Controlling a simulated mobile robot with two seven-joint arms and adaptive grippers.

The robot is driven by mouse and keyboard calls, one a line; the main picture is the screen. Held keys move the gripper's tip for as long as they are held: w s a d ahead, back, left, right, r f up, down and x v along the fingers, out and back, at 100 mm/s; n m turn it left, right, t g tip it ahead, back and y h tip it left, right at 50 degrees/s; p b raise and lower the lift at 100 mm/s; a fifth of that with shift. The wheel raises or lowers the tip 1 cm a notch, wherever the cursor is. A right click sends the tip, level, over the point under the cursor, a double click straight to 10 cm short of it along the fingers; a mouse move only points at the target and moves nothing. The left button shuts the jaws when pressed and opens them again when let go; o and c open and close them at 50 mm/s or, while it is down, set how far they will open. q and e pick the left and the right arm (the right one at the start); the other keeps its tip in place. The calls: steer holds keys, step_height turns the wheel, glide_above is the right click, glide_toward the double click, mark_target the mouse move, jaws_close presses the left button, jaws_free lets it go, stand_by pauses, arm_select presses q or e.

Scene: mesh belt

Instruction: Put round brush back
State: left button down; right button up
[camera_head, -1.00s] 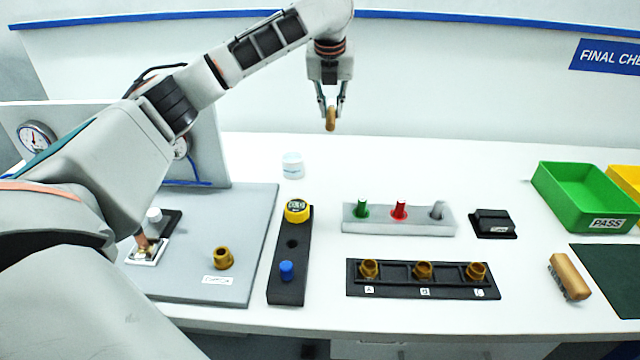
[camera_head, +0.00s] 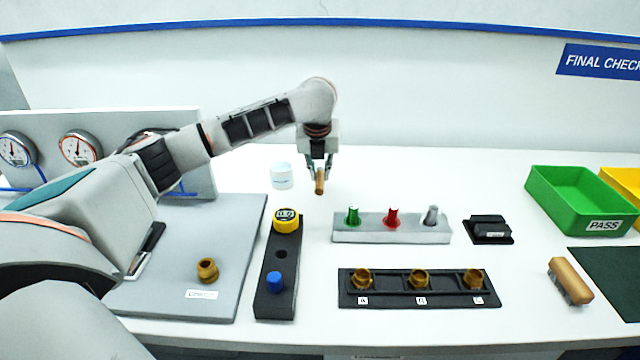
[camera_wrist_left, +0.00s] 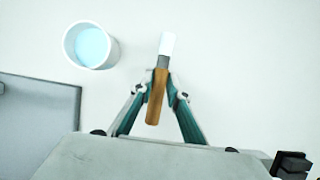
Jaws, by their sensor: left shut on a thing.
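My left gripper (camera_head: 318,172) is shut on the round brush (camera_head: 320,184), which has a wooden handle. In the left wrist view, the gripper (camera_wrist_left: 160,86) grips the brown handle of the brush (camera_wrist_left: 157,97), and a white end points away from my wrist. The brush is upright above the back of the white table, behind the grey block with colored pegs. A white cup (camera_head: 282,175) with pale blue contents stands just left of it; the cup also shows in the wrist view (camera_wrist_left: 90,46). My right gripper is not seen.
A black stand (camera_head: 267,300) holds a yellow gauge, an empty hole and a blue piece. The grey block (camera_head: 390,236) bears green, red and grey pegs. A black rack (camera_head: 390,300) holds brass fittings. A wooden-backed brush (camera_head: 570,280) and a green PASS bin (camera_head: 572,205) are right.

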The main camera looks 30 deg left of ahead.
mark_target(320, 176)
arm_select(q)
step_height(320, 176, down, 4)
steer(key=shift+r, duration=0.35)
steer(key=c, duration=1.9)
jaws_free()
